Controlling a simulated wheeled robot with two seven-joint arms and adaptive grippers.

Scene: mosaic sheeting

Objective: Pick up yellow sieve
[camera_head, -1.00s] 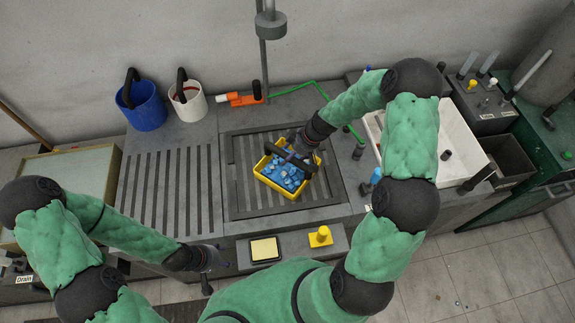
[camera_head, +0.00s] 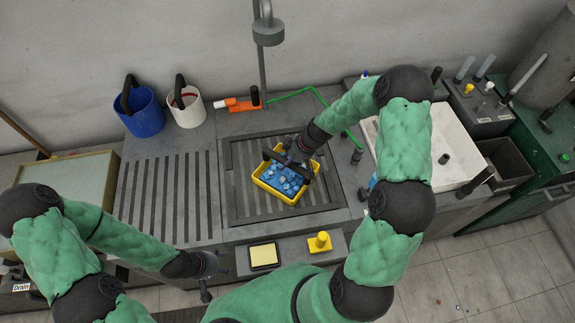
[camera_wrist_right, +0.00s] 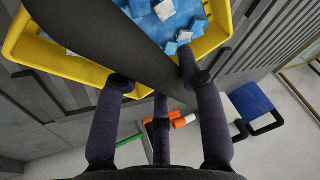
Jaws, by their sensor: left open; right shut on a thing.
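The yellow sieve (camera_head: 259,183) is a rectangular yellow tray with a dark handle arching over it. It holds many blue and pale tile pieces and is over the slatted grate in the middle of the counter. In the right wrist view its yellow rim (camera_wrist_right: 60,62) and dark handle (camera_wrist_right: 120,55) are close. My right gripper (camera_head: 297,152) is at the handle with its fingers shut on it. I cannot tell whether the sieve touches the grate. My left gripper (camera_head: 212,273) is open and empty at the counter's front edge, left of the sponge tray.
A blue bucket (camera_head: 146,113) and a white bucket (camera_head: 190,110) stand at the back left. An orange spray nozzle (camera_head: 238,104) with a green hose lies behind the grate. A white basin (camera_head: 455,150) is at right. A yellow sponge (camera_head: 263,255) and yellow-handled tool (camera_head: 319,242) are in front.

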